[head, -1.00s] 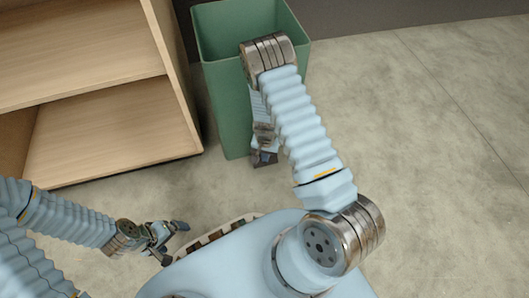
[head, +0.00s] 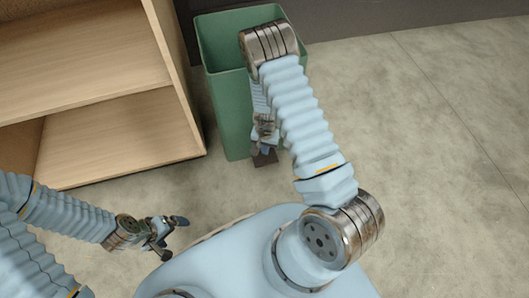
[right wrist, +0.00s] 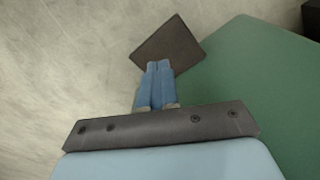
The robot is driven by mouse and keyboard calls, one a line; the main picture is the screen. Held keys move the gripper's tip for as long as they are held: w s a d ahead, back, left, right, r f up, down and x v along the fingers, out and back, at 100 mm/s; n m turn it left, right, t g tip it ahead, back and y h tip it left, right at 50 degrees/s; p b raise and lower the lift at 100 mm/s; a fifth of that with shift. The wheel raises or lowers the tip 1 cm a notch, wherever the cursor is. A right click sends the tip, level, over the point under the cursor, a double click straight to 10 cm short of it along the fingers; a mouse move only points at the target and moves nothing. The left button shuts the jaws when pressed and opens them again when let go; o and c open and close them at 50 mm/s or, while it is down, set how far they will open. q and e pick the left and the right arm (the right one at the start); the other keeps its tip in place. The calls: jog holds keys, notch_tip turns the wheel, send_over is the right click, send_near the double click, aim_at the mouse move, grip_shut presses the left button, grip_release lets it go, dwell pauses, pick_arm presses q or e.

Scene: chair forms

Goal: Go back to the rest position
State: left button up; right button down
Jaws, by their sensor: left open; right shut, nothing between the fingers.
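My left gripper (head: 171,238) is low at the left in the head view, above the floor, with its fingers apart and nothing between them. My right arm bends over the green bin, and its gripper (head: 264,150) hangs down in front of the bin, partly hidden by my own arm. In the right wrist view the two blue fingers (right wrist: 159,84) are shut together and empty. A dark brown square piece (right wrist: 168,46) shows just beyond the fingertips; I cannot tell if they touch. It also shows below the gripper in the head view (head: 265,159).
The green bin (head: 224,95) stands beside a light wooden shelf unit (head: 110,140) at the upper left. The bin fills the right of the right wrist view (right wrist: 250,90). Pale floor (head: 440,150) to the right is clear. A dark wall runs along the back.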

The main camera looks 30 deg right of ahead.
notch_tip(320, 180, up, 2)
jog(key=shift+r+p, duration=0.1)
jog(key=shift+p, duration=0.5)
jog(key=s+a+r+n+y+p, duration=0.4)
jog(key=s+a+r+n+p, duration=0.2)
jog(key=s+a+r, duration=0.4)
jog(key=s+a+n, duration=0.1)
jog(key=s+a, duration=0.3)
jog(key=a, duration=0.2)
jog(key=shift+s+a+r+t, duration=0.15)
jog(key=shift+s+a+t, duration=0.15)
jog(key=shift+s+t, duration=0.1)
